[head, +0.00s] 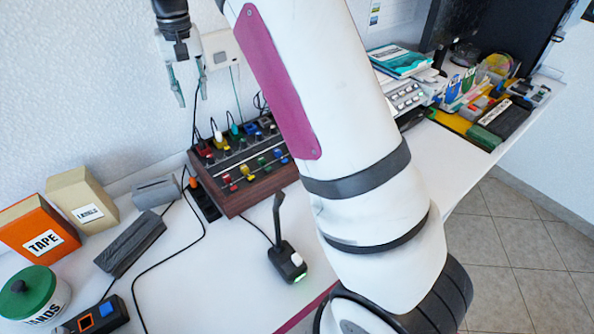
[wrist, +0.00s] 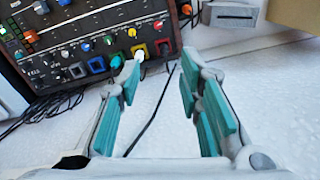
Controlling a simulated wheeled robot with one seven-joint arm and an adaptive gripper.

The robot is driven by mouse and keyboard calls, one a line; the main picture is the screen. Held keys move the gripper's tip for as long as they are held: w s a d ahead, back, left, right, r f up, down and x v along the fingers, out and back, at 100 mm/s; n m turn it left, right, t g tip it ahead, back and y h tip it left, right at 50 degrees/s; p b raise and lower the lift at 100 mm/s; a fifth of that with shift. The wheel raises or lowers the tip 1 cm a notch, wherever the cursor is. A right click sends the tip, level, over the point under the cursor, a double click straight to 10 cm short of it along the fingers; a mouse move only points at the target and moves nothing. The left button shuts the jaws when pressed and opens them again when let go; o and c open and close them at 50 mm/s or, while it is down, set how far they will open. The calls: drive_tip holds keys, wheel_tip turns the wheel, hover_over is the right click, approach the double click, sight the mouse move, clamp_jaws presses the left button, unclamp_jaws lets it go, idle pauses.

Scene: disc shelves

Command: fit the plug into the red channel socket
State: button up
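The mixer (head: 232,205) stands on the white table against the wall, and its socket edge shows at the upper left of the wrist view. The red channel socket (wrist: 163,48) is at the right end of the row, with no plug visible in it. A white plug (wrist: 139,56) is at the yellow socket beside it; I cannot tell how deep it sits. It also shows in the head view (head: 218,138). A teal plug (wrist: 116,62) is further left. My gripper (head: 192,101) is open and empty above the mixer's back left; its spread fingers (wrist: 160,66) frame the red socket.
A black cable (wrist: 150,120) runs across the white surface between my fingers. A grey box (head: 157,191), a cardboard box (head: 82,205) and an orange tape box (head: 38,231) stand left of the mixer. A black microphone (head: 287,260) stands in front. The wall is close behind.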

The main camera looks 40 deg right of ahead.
drive_tip(key=s+r+n+t, duration=0.1)
drive_tip(key=s+r, duration=0.4)
drive_tip(key=s, duration=0.6)
drive_tip(key=s+r, duration=0.6)
drive_tip(key=s, duration=0.5)
drive_tip(key=s+f+n, duration=0.1)
drive_tip(key=s+f, duration=0.1)
drive_tip(key=s, duration=0.7)
drive_tip(key=s+f+n+t, duration=0.1)
drive_tip(key=s+f, duration=0.2)
drive_tip(key=s, duration=0.7)
drive_tip(key=shift+s+f, duration=0.15)
drive_tip(key=shift+f, duration=0.1)
drive_tip(key=shift+a, duration=0.1)
wheel_tip(320, 180, up, 8)
drive_tip(key=t+p, duration=0.2)
drive_tip(key=p, duration=0.4)
